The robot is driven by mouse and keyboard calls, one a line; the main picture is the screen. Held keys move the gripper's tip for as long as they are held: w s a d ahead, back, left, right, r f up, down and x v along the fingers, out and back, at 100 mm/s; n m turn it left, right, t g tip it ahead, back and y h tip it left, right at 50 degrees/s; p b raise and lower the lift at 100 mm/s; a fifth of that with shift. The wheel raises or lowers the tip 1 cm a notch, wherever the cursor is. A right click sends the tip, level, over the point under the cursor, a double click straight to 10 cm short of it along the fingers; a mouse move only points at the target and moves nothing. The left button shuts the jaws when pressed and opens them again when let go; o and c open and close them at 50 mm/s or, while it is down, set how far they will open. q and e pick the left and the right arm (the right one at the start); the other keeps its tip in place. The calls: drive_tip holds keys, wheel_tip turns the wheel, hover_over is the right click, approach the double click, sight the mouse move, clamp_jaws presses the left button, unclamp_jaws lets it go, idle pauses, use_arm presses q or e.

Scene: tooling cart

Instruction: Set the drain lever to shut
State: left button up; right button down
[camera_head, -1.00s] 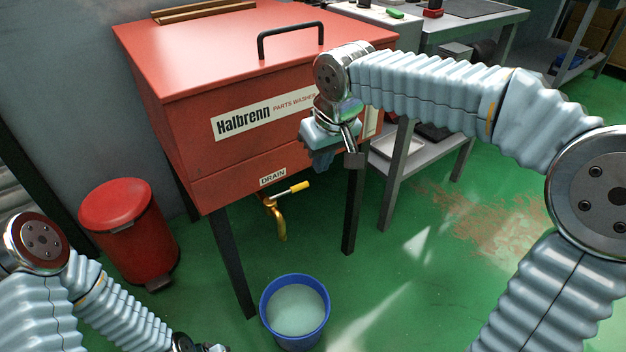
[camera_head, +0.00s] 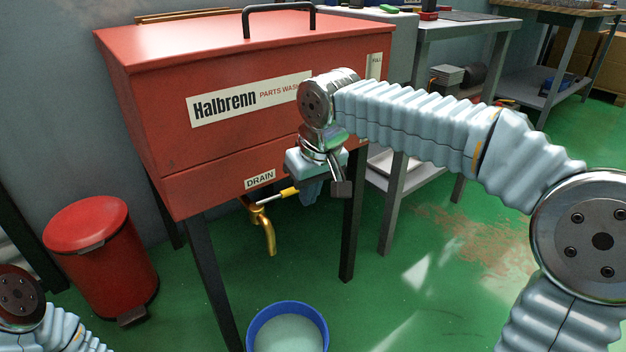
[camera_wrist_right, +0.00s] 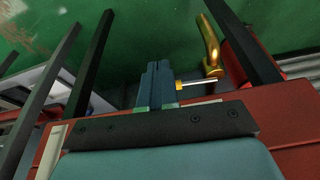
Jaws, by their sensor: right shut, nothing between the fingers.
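The drain tap (camera_head: 265,228) is a brass spout under the front of the red parts washer (camera_head: 150,150), below the DRAIN label (camera_head: 259,179). Its lever (camera_head: 289,192) has a yellow grip and points right, across the spout, tilted slightly up. My right gripper (camera_head: 312,192) is shut and empty, just right of the lever's tip. In the right wrist view the closed fingers (camera_wrist_right: 157,85) are beside the lever's end, with the brass spout (camera_wrist_right: 209,45) beyond. I cannot tell whether they touch the lever. My left gripper is out of view.
A blue bucket (camera_head: 320,322) with pale liquid stands on the floor below and slightly right of the spout. A red pedal bin (camera_head: 100,255) stands at the left. The washer's dark legs (camera_head: 352,225) flank the drain. A grey bench (camera_head: 398,190) is at the right.

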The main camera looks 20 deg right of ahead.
sight(293, 189)
drive_tip(key=shift+w+a+f, duration=0.15)
drive_tip(key=shift+w, duration=0.5)
drive_tip(key=shift+w+a+f, duration=0.1)
drive_tip(key=shift+w+a, duration=0.1)
drive_tip(key=shift+w, duration=0.4)
drive_tip(key=shift+w+a+f, duration=0.15)
drive_tip(key=shift+w, duration=0.5)
drive_tip(key=shift+w+a+r+p, duration=0.2)
drive_tip(key=shift+w+p, duration=0.45)
drive_tip(key=shift+p, duration=0.5)
drive_tip(key=shift+w+f, duration=0.2)
drive_tip(key=shift+f, duration=0.1)
drive_tip(key=shift+d, duration=0.1)
